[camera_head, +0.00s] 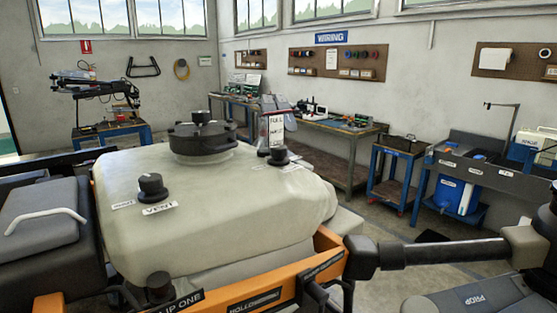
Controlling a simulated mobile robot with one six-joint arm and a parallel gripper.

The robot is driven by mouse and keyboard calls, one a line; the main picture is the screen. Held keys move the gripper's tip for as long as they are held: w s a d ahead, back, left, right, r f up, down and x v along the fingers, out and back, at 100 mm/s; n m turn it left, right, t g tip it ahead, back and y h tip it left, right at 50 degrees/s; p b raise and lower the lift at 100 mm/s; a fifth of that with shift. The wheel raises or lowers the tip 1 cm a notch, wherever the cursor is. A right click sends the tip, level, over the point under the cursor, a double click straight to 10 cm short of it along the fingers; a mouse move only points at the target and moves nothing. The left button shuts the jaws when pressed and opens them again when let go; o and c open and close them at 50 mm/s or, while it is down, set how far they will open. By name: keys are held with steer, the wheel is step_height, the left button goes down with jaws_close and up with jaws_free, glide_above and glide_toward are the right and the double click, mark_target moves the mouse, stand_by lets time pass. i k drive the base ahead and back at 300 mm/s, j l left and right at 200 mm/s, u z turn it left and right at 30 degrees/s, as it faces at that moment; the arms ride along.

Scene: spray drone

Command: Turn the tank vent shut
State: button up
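The tank (200,240) is a large pale, rounded body set in an orange frame. The vent (151,186) is a small black ribbed knob at the front left of the tank's top. A white label reading VENT (159,209) lies just in front of it, and a smaller label (122,205) lies to its left. Whether the vent is open or shut cannot be told from its look. Nothing touches the vent.
A wide black lid (203,138) stands behind the vent, and another black knob (278,155) is at the tank's right. A black drone arm (440,252) reaches right. Benches line the back wall.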

mark_target(151, 183)
steer(key=k+l+u, duration=0.15)
steer(key=u, duration=1.1)
